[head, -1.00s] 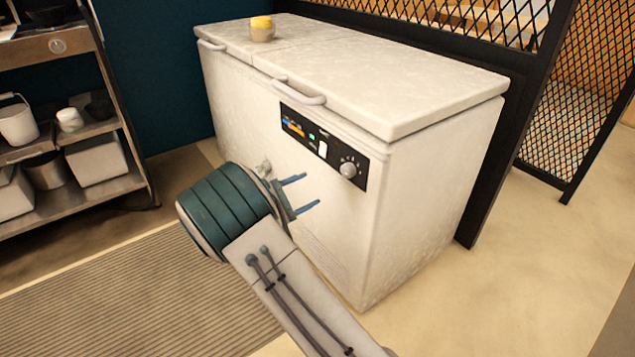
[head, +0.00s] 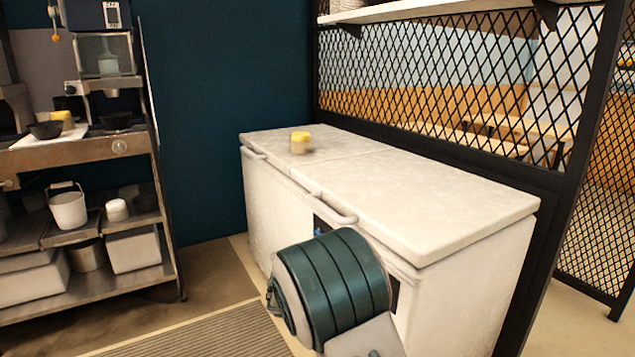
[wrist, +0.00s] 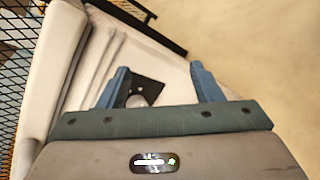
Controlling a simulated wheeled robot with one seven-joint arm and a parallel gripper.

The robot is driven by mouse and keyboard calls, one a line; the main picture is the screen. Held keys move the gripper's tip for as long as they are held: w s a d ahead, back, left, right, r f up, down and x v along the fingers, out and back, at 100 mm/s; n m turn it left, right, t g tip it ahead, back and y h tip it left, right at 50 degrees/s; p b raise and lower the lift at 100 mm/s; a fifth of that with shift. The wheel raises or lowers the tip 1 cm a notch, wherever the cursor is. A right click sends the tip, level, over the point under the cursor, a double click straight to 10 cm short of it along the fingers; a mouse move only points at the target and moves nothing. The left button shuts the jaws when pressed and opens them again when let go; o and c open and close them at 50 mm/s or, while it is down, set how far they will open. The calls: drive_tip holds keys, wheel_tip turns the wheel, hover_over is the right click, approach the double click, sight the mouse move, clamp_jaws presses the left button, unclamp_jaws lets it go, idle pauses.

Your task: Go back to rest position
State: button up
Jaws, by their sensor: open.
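My gripper (wrist: 157,88) shows in the wrist view with its two blue fingers apart and nothing between them. It points toward the front of the white chest freezer (wrist: 90,75), with the dark control panel partly behind the fingers. In the head view my arm's green-banded end is in front of the freezer (head: 430,215), covering much of its control panel. The fingers are mostly hidden there. A small jar with a yellow lid (head: 300,142) stands upright on the freezer's closed top, apart from my arm.
A metal shelf unit (head: 75,150) with a white bucket (head: 68,207), bowls and bins stands at the left. A black mesh partition (head: 450,85) rises behind and right of the freezer.

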drive_tip(key=s+d+r+m+g+y+p, duration=0.2)
drive_tip(key=s+d+r+m+y+p, duration=0.15)
drive_tip(key=s+r, duration=0.25)
drive_tip(key=s+d+r+m+g+y+p, duration=0.1)
drive_tip(key=s+d+r+m+y+p, duration=0.1)
drive_tip(key=s+r+y+p, duration=0.3)
drive_tip(key=s+a+r+m+t+y+p, duration=0.2)
drive_tip(key=s+r+m+p, duration=0.4)
drive_tip(key=s+r, duration=0.8)
drive_tip(key=shift+s+a+t+y+p, duration=0.3)
drive_tip(key=shift+s+a+y+p, duration=0.15)
drive_tip(key=shift+y+p, duration=1.1)
drive_tip(key=shift+r, duration=0.1)
